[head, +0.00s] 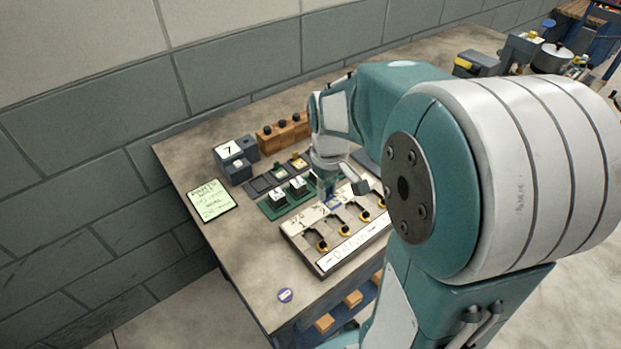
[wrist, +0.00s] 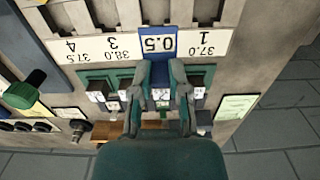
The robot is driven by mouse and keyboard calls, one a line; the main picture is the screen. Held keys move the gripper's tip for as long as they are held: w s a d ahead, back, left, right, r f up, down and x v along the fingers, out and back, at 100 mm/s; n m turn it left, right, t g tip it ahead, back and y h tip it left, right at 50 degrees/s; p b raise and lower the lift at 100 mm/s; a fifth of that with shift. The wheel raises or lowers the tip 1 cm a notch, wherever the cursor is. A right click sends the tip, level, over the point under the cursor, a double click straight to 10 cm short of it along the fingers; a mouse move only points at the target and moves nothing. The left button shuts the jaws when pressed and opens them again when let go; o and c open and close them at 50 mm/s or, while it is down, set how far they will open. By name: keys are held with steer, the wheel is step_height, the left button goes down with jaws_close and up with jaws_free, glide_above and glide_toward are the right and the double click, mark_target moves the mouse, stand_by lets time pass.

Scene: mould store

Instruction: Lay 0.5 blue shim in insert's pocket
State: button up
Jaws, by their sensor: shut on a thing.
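A blue shim marked 0.5 (wrist: 156,43) is between the fingertips of my gripper (wrist: 160,66) in the wrist view. My gripper is shut on it. The shim is over the pale slotted fixture (wrist: 118,15), between the labels 38.0 / 3 and 37.0 / 1, and covers whatever label is there. I cannot tell whether it touches the surface below. In the head view my gripper (head: 329,186) points down at the back edge of the fixture (head: 299,240). A bit of blue (head: 333,205) shows under it. The insert's pocket is not clearly distinguishable.
A green rack with white-topped blocks (head: 272,209) stands just behind the fixture. Behind it are a dark tray (head: 259,185), a wooden block with black knobs (head: 284,134) and a grey block marked 7 (head: 229,150). A green note (head: 212,200) lies left. The front left bench is mostly clear.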

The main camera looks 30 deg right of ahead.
mark_target(329, 221)
steer(key=shift+s+d+f, duration=0.35)
steer(key=shift+s+f, duration=0.05)
steer(key=shift+s, duration=0.05)
steer(key=shift+f, duration=2.45)
steer(key=shift+f, duration=0.6)
stand_by(2.7)
steer(key=shift+r, duration=0.25)
stand_by(0.5)
steer(key=o, duration=0.8)
steer(key=o, duration=0.4)
